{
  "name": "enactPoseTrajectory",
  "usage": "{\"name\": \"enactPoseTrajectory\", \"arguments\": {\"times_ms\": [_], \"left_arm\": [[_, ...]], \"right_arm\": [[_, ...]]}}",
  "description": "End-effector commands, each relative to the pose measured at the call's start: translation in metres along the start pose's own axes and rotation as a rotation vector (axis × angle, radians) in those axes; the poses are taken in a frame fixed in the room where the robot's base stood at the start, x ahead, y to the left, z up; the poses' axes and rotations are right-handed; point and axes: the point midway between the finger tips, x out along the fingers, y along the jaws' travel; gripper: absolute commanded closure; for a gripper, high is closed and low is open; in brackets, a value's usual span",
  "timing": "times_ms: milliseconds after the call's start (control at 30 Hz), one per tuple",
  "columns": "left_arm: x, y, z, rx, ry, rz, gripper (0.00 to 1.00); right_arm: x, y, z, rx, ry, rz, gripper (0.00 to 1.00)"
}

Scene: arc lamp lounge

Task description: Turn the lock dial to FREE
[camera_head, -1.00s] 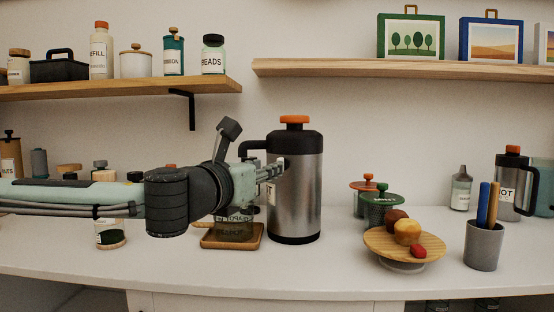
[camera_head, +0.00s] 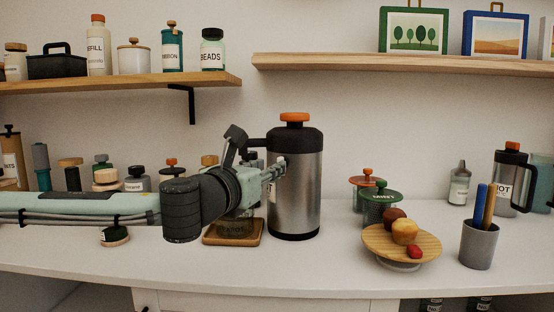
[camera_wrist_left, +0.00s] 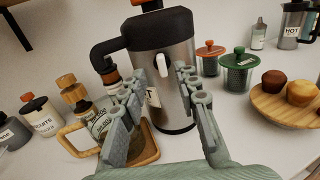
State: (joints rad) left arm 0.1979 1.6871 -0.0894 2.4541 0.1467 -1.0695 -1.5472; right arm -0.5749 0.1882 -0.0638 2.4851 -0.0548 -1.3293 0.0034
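A tall steel flask (camera_head: 303,200) with a black lid, black side handle and orange top knob (camera_head: 295,117) stands upright on the counter. In the wrist view a small white tab (camera_wrist_left: 162,65) shows on the front of the flask (camera_wrist_left: 172,100); it may be the lock dial, and I cannot read FREE anywhere. My left gripper (camera_head: 277,172) is in front of the flask's left side, below the lid. In the wrist view its two fingers (camera_wrist_left: 157,88) are apart with nothing between them, pointing at the flask below the white tab. My right gripper is not in view.
A jar on a wooden tray (camera_head: 252,240) stands just left of the flask, partly behind my wrist. Several jars stand further left. Green and orange-lidded canisters (camera_head: 380,210), a wooden stand (camera_head: 433,245) with muffins and a grey cup (camera_head: 480,245) are right. Shelves hang above.

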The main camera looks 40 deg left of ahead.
Motion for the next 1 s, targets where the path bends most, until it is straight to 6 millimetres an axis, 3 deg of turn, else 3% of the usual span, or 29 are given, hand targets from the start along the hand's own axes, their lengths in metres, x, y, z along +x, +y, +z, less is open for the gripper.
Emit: {"name": "enactPoseTrajectory", "arguments": {"times_ms": [400,700,1000], "left_arm": [[0.024,-0.002,-0.001,0.005,0.004,-0.003,0.69],[0.047,-0.001,-0.001,0.005,0.001,-0.002,0.69],[0.05,-0.002,0.0,0.002,0.0,-0.004,0.69]], "right_arm": [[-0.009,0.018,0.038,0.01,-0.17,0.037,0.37],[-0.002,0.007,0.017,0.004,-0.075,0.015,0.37],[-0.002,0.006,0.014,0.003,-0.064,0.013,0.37]]}}
